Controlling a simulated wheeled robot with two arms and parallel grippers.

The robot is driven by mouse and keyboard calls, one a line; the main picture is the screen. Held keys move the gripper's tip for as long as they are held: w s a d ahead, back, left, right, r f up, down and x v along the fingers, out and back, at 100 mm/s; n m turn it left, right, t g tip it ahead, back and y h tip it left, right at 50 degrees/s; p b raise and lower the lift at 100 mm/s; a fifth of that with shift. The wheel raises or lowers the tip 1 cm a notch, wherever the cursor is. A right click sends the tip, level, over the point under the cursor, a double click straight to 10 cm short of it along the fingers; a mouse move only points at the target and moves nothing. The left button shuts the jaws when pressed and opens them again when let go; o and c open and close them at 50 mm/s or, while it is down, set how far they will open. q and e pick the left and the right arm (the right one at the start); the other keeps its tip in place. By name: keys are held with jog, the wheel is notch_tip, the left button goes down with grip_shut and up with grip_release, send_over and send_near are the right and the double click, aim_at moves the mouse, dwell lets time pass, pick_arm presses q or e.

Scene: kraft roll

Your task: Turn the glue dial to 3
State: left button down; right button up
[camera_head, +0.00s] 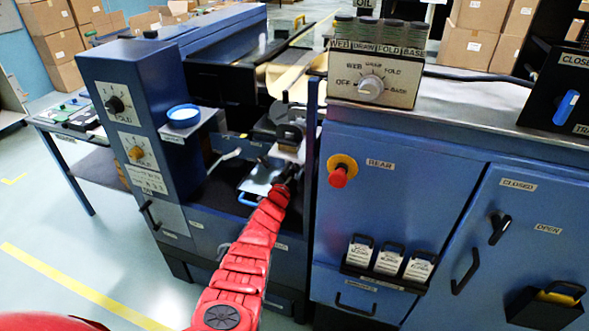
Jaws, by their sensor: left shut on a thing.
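Two dials show on the blue column at the left. The upper dial has a black knob (115,104) on a white plate with marks around it. The lower dial has an orange-yellow knob (137,153) on a white plate. The print is too small to tell which is the glue dial or what each is set to. My left gripper (287,170) is in the machine's middle bay, well to the right of both knobs. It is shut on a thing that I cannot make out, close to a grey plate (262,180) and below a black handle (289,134). My right gripper is out of view.
A blue cap or dish (184,115) sits on a small shelf beside the column. A mode knob (370,87) is on the beige box, and a red button (339,176) is on the blue cabinet (385,210). Floor at the left front is clear.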

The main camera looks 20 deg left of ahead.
pick_arm(q)
jog(key=shift+w+r, duration=0.1)
jog(key=shift+r, duration=0.1)
jog(key=shift+c, duration=2.3)
grip_release()
jog(key=shift+o, duration=0.2)
jog(key=shift+w+d+f, duration=0.1)
jog(key=shift+f, duration=0.05)
jog(key=shift+s+p, duration=0.75)
jog(key=shift+p, duration=0.15)
jog(key=s+p, duration=0.2)
jog(key=s, duration=1.4)
jog(key=shift+a, duration=0.3)
